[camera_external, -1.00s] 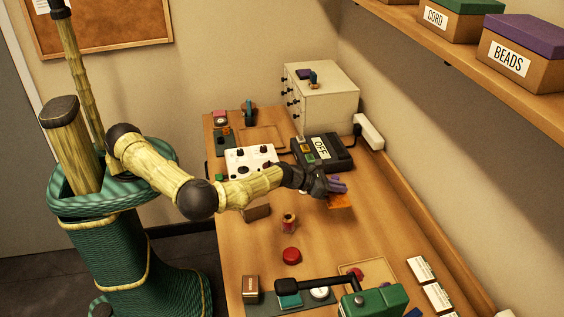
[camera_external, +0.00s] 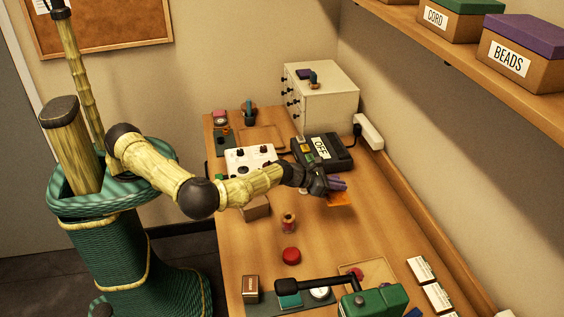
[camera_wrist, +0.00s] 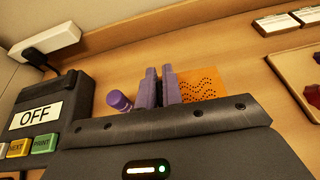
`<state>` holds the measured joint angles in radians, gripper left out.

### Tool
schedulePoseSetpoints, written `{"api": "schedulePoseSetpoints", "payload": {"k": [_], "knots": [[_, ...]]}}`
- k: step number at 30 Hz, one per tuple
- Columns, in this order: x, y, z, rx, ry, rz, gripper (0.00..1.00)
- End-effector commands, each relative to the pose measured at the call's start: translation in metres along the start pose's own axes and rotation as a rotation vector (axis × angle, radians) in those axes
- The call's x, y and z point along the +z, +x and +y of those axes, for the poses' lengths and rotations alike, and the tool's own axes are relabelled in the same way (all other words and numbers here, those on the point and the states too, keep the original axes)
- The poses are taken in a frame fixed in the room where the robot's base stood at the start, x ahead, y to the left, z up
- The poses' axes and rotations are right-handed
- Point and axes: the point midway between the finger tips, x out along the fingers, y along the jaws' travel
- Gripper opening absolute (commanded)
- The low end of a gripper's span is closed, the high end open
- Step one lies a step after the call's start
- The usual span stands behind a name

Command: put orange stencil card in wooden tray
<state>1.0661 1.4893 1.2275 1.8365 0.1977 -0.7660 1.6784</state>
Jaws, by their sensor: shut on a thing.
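The orange stencil card (camera_external: 339,199) is in my gripper (camera_external: 336,184), over the middle right of the table. In the wrist view the card (camera_wrist: 205,83), with rows of small holes, sticks out to the right of the purple fingers (camera_wrist: 160,85). The fingers are shut on its edge, which they hide. I cannot tell how high it is above the table. A shallow, light wooden tray (camera_external: 262,130) lies at the back of the table, before the white drawer unit. Another light wooden tray (camera_external: 386,268), holding dark red pieces, lies at the front right.
A black box marked OFF (camera_external: 322,153) stands just behind my gripper, with a white knobbed panel (camera_external: 250,160) to its left. A spool (camera_external: 289,222), a red round thing (camera_external: 291,255) and a green machine (camera_external: 375,303) stand nearer the front. White cards (camera_external: 421,269) lie along the right.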

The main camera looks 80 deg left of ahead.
Motion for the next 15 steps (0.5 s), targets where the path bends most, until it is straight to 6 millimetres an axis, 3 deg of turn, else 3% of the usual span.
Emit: {"api": "schedulePoseSetpoints", "payload": {"k": [5,15], "knots": [[0.002,0.001,0.045,0.059,-0.028,0.001,0.0],[-0.004,-0.017,0.186,0.244,-0.113,0.003,0.0]]}}
